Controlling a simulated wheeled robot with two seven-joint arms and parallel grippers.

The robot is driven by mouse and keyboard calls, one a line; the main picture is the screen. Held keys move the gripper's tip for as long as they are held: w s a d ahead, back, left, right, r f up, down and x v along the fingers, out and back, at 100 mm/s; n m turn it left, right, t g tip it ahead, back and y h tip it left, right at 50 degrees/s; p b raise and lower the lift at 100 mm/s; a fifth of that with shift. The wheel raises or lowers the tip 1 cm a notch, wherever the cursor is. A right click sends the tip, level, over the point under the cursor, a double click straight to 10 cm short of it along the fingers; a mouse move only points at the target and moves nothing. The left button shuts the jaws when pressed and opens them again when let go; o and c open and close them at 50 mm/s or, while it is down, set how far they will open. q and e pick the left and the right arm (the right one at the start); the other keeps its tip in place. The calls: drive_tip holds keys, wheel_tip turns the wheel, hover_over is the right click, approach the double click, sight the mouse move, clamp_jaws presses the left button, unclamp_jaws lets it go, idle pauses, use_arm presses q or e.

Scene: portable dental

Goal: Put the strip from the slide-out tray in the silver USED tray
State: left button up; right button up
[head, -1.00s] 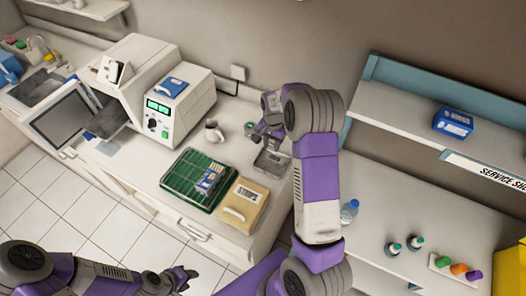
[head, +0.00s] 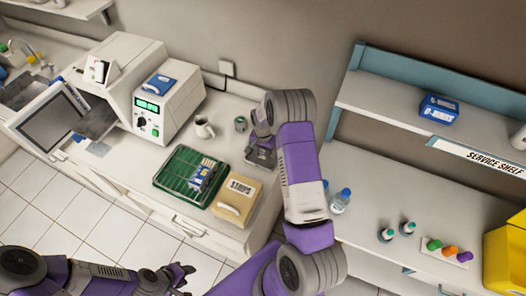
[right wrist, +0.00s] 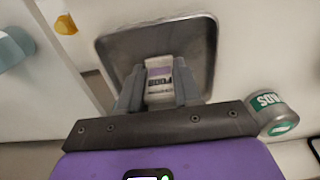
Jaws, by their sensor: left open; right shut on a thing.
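My right gripper (head: 262,142) is over the silver tray (head: 260,158) at the counter's back right and hides part of it. In the right wrist view my right gripper (right wrist: 158,92) is shut on a small strip (right wrist: 159,78), white with a purple end. The strip lies within the outline of the silver tray (right wrist: 203,38); I cannot tell if it touches the bottom. A dark slide-out tray (head: 97,122) sticks out of the white machine at the left. My left gripper (head: 180,275) is open and empty, low in front of the counter.
A green rack (head: 172,180) with blue-white packets and a STRIPS box (head: 238,195) stand in front of the silver tray. A mug (head: 203,127) and a small tin (head: 240,124) stand to its left. A bottle (head: 341,201) stands on the right-hand surface.

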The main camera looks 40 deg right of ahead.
sight(263, 157)
drive_tip(key=shift+f, duration=0.15)
drive_tip(key=o, duration=1)
wheel_tip(263, 157, up, 12)
drive_tip(key=shift+r, duration=0.2)
drive_tip(key=shift+s+f, duration=0.1)
